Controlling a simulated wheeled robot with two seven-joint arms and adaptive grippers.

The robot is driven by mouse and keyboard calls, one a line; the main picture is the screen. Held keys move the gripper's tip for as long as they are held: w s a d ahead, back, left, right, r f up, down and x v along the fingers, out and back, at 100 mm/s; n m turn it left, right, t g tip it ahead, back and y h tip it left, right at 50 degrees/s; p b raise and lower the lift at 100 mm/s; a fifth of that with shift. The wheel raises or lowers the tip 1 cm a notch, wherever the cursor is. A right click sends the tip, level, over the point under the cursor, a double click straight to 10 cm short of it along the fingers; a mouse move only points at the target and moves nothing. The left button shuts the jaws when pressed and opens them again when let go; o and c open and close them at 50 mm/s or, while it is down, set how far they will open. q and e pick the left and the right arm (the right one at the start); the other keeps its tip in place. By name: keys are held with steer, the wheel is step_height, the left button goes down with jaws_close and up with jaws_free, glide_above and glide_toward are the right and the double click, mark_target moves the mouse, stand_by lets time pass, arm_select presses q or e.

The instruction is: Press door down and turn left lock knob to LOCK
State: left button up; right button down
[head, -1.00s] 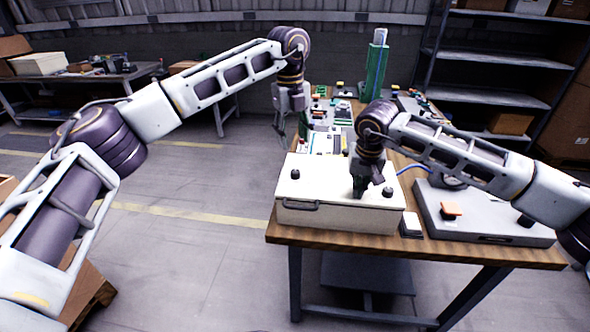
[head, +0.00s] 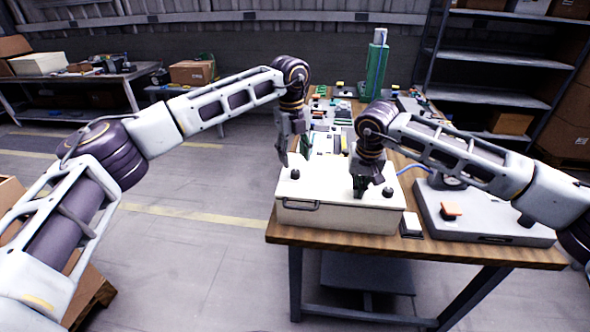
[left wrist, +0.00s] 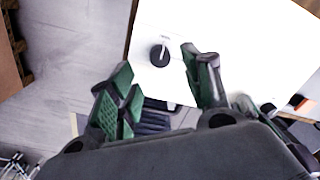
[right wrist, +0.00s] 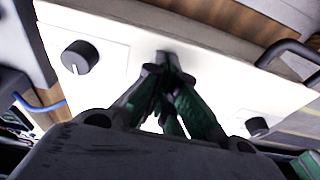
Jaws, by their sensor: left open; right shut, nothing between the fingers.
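The cream box with its flat door (head: 325,187) stands at the table's front left. The left lock knob (head: 295,174) is black and round; in the left wrist view (left wrist: 159,54) it lies just beyond my open fingertips, its pale pointer line visible. The right knob (head: 388,192) also shows in the right wrist view (right wrist: 79,57). My left gripper (head: 291,154) is open, empty and above the door's far left part, behind the left knob. My right gripper (head: 359,194) is shut and empty, its tips at the door surface between the knobs; contact is hard to tell. LOCK lettering is unreadable.
A dark handle (head: 299,206) is on the box front. A grey case with an orange switch (head: 450,210) stands to the right, with a small white-topped block (head: 411,224) between.

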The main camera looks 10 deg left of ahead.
mark_target(295, 171)
arm_select(q)
steer(key=shift+d+f, duration=0.1)
steer(key=shift+f, duration=2.8)
steer(key=shift+c, duration=0.2)
steer(key=c, duration=1)
